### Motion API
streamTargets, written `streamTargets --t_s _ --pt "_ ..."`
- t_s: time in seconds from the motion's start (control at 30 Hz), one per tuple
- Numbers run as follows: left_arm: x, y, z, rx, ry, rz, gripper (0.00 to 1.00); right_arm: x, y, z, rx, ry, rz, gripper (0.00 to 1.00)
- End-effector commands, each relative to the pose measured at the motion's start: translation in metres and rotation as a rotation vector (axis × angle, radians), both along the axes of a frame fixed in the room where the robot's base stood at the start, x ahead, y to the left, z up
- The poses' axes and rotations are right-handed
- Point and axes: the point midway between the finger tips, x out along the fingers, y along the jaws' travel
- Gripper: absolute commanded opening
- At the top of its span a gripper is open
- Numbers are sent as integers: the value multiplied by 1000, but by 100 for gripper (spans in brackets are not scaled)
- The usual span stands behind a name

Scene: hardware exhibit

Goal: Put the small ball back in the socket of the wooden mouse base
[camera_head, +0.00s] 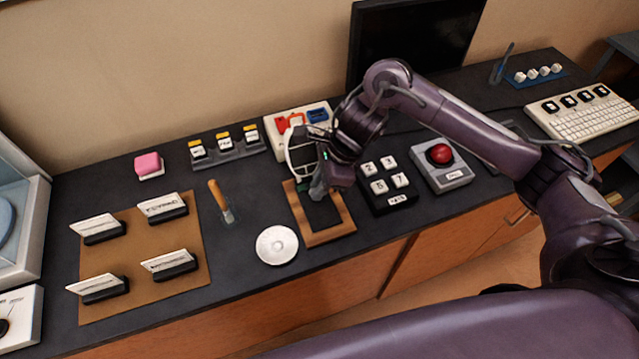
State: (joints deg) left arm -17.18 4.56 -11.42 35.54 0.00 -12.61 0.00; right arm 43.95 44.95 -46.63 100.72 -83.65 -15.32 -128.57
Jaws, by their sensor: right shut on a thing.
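A wooden-framed base (338,229) with a dark inner panel lies on the dark counter, at the middle of the view. My right gripper (318,188) is over its far part, pointing down. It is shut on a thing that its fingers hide. A white rounded piece with dark lines (301,152) shows just left of the gripper, and I cannot tell whether it is held or stands behind. I cannot make out the small ball, and the gripper covers part of the base, so any socket there is hidden. My left gripper is not in view.
A white disc (277,246) lies just left of the base. A number keypad (387,186) and a red-button box (441,165) stand to its right. A wooden-handled tool (220,199) and a brown board (142,245) with card holders are at left. A monitor (415,40) stands behind.

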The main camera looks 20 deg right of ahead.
Motion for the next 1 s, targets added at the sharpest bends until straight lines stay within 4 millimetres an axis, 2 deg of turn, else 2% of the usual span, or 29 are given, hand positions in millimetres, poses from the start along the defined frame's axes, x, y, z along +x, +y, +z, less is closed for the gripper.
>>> streamTargets --t_s 0.33,0.37,0.53,0.73,0.9,1.0 --pt "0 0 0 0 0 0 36 0 0 0 0 0 0 0" --pt "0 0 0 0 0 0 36 0 0 0 0 0 0 19" --pt "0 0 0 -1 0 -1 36 0 0 0 0 0 0 41" --pt "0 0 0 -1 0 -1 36 0 0 0 0 0 0 43" --pt "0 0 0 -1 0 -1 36 0 0 0 0 0 0 61" --pt "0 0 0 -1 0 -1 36 0 0 0 0 0 0 61"
